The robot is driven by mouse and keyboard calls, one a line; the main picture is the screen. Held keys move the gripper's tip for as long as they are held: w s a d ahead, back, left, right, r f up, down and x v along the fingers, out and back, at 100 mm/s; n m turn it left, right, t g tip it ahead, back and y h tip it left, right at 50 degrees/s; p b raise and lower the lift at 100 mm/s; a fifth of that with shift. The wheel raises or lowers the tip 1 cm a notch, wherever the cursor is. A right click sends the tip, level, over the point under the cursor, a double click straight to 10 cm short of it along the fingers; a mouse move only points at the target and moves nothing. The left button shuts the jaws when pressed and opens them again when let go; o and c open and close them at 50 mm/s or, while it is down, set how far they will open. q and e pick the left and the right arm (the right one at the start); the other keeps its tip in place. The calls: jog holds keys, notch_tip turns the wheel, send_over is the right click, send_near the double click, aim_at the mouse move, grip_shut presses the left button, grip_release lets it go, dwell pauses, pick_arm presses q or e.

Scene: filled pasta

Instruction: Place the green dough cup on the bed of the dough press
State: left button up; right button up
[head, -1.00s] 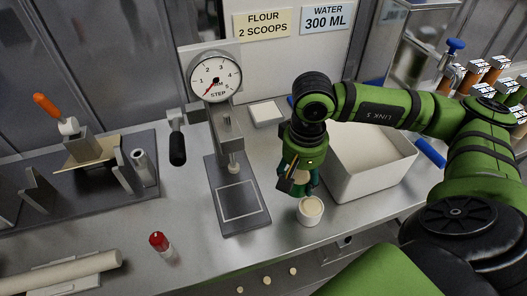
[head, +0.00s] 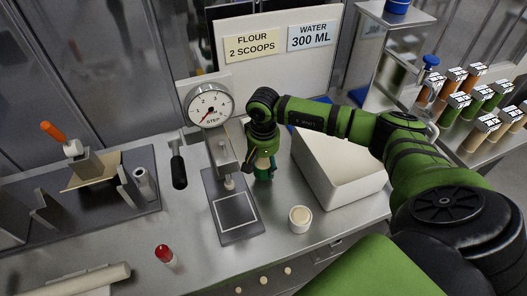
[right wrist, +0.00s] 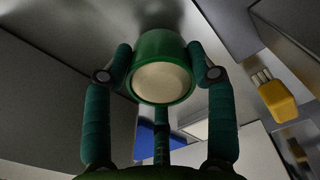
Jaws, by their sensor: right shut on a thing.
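My right gripper (head: 264,172) is shut on the green dough cup (right wrist: 162,45), which sits between its two fingertips in the right wrist view. The cup has a green wall and a pale round face toward the wrist camera. In the head view the cup is mostly hidden or merges with the green gripper. The dough press has a dial gauge (head: 208,104) and a flat dark bed (head: 236,212) with a white square outline. The bed is empty. My gripper is just right of the press column, apart from the bed. My left gripper is not in view.
A white cup with pale contents (head: 300,219) stands right of the bed. A red-capped shaker (head: 165,254) stands at front left. A black-handled lever (head: 178,170) hangs left of the press. The counter in front is mostly clear.

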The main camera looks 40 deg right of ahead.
notch_tip(320, 180, down, 2)
jog(key=shift+p, duration=0.3)
jog(key=shift+w+f, duration=0.1)
jog(key=shift+f+b, duration=0.15)
jog(key=shift+b, duration=0.15)
jog(key=o, duration=1.4)
jog(key=shift+c, duration=0.2)
